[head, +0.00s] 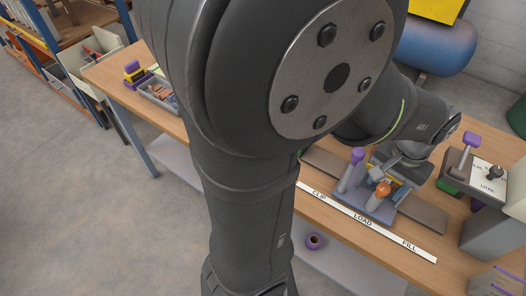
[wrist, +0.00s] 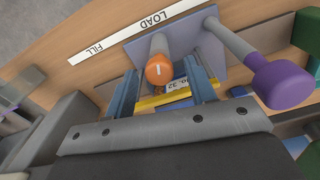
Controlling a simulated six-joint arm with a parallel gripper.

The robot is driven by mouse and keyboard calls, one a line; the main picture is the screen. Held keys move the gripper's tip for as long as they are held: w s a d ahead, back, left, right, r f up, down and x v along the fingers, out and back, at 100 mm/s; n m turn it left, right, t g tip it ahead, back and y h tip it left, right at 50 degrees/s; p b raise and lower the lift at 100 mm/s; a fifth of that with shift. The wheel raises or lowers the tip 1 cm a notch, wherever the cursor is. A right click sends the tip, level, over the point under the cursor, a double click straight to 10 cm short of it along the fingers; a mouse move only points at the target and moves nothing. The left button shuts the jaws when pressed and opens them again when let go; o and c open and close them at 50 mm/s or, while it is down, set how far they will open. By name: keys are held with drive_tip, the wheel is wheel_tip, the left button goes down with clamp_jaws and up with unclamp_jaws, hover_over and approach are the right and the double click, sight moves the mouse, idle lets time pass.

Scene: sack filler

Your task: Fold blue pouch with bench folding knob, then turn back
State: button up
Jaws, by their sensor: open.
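The bench fixture (head: 351,210) is a blue-grey plate with two levers, at the LOAD mark. One lever has an orange knob (head: 383,189), the other a purple knob (head: 357,155). In the wrist view the orange knob (wrist: 159,70) shows between the fingertips of my gripper (wrist: 160,66), and the purple knob (wrist: 284,84) stands to the right. My gripper is open; I cannot tell whether it touches the orange knob. A small blue patch (wrist: 178,105), perhaps the blue pouch, shows beside a yellow bar numbered 32 (wrist: 176,88). Most of it is hidden.
A white strip (head: 364,219) reads CLIP, LOAD, FILL along the bench's front edge. A grey box with another purple-topped lever (head: 471,139) stands right of the fixture. A grey tray of parts (head: 160,92) lies at the far left. My own arm blocks the middle of the head view.

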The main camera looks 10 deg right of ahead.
drive_tip(key=m, duration=0.3)
drive_tip(key=shift+m, duration=0.4)
wheel_tip(320, 180, up, 18)
drive_tip(key=w+a+f+n+t+h, duration=0.1)
drive_tip(key=a+f+n, duration=0.4)
drive_tip(key=a, duration=0.8)
drive_tip(key=w+a+f+n+t+h, duration=0.1)
drive_tip(key=a+f+n+t, duration=0.3)
drive_tip(key=a+f, duration=0.7)
drive_tip(key=shift+w+a+n, duration=0.4)
drive_tip(key=shift+w+a, duration=0.05)
drive_tip(key=shift+a, duration=0.85)
drive_tip(key=shift+f, duration=0.1)
wheel_tip(320, 180, up, 16)
drive_tip(key=m+g+y, duration=0.2)
drive_tip(key=m+g, duration=0.3)
drive_tip(key=m, duration=0.5)
hover_over(385, 187)
wheel_tip(385, 187, down, 18)
drive_tip(key=shift+r, duration=0.2)
